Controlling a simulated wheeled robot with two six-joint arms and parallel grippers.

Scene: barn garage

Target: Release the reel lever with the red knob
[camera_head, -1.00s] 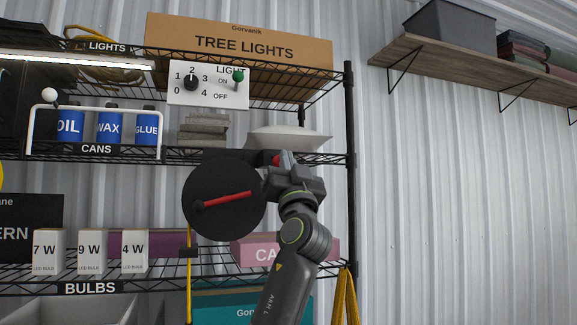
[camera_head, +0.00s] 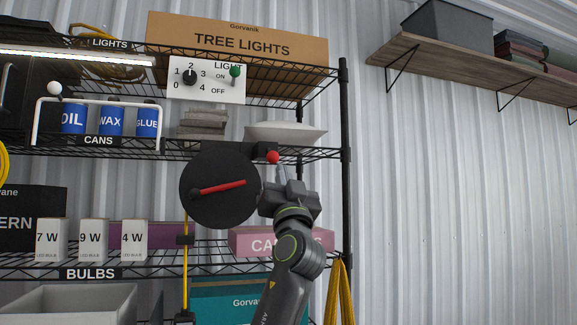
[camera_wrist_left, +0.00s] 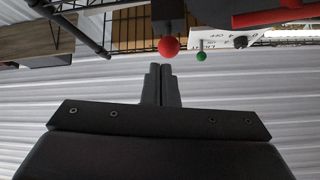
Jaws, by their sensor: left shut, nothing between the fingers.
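The reel (camera_head: 222,205) is a round black disc with a red bar (camera_head: 218,187) across its face, mounted at the front of the shelf rack. The red knob (camera_head: 273,157) sits just right of the disc's top, below the middle shelf edge. My left gripper (camera_head: 282,172) is shut and empty, its fingers pointing up just below and right of the knob. In the left wrist view the red knob (camera_wrist_left: 169,47) shows just beyond the closed fingertips (camera_wrist_left: 160,75); I cannot tell whether they touch. The lever's stem is mostly hidden. My right gripper is not in view.
A white panel (camera_head: 207,92) with a dial and a green-knobbed switch (camera_head: 235,72) hangs above. A pink box (camera_head: 250,238) is behind my arm.

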